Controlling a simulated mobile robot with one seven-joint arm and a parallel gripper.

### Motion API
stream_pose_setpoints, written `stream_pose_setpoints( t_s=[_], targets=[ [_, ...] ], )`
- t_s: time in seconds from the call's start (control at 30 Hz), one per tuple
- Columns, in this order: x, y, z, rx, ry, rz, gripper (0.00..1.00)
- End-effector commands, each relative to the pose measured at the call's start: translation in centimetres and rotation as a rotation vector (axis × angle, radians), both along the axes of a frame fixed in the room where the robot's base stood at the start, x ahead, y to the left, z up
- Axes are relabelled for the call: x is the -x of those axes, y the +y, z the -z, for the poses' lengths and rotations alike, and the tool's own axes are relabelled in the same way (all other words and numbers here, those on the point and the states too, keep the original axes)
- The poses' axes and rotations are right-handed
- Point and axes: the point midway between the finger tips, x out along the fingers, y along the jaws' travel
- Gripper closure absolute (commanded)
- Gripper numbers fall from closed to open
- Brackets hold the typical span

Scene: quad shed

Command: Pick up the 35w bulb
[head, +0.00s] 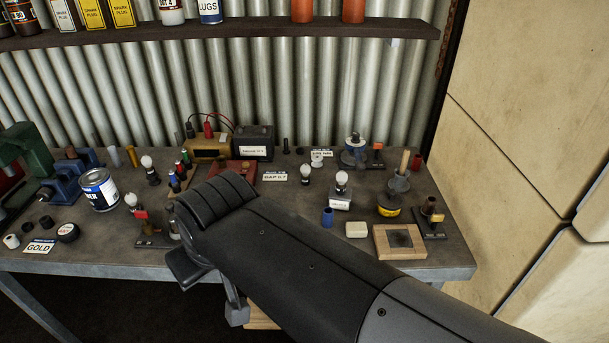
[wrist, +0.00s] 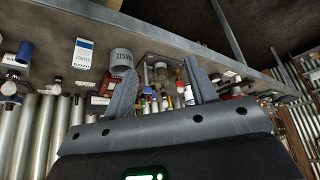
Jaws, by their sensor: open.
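One bulb (head: 148,164) is at the back left, another bulb (head: 131,201) is nearer the front left. A third bulb (head: 305,171) is right of the middle, and a fourth bulb (head: 341,179) stands above a small labelled block (head: 340,200). No wattage marking is readable, so I cannot tell which is the 35w bulb. My gripper (wrist: 161,66) is open and empty in the wrist view. In the head view my arm crosses the bench front and hides part of the middle.
The workbench (head: 300,217) is crowded. A paint can (head: 99,190) stands left, a wooden tray (head: 381,253) front right, a dark battery box (head: 253,143) at the back. A shelf (head: 230,32) overhangs. The wrist view shows a grey WASTE cup (wrist: 122,61) near one finger.

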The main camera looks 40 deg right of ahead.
Motion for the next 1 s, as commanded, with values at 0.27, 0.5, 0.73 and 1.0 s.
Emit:
stream_pose_setpoints(
  t_s=[0.27, 0.5, 0.73, 1.0],
  targets=[
    [0.0, 0.0, 0.0, 0.000, 0.000, 0.000, 0.48],
    [0.0, 0.0, 0.0, 0.000, 0.000, 0.000, 0.47],
    [0.0, 0.0, 0.0, 0.000, 0.000, 0.000, 0.44],
    [-2.9, -1.7, -1.4, 0.033, 0.037, 0.029, 0.44]
  ],
)
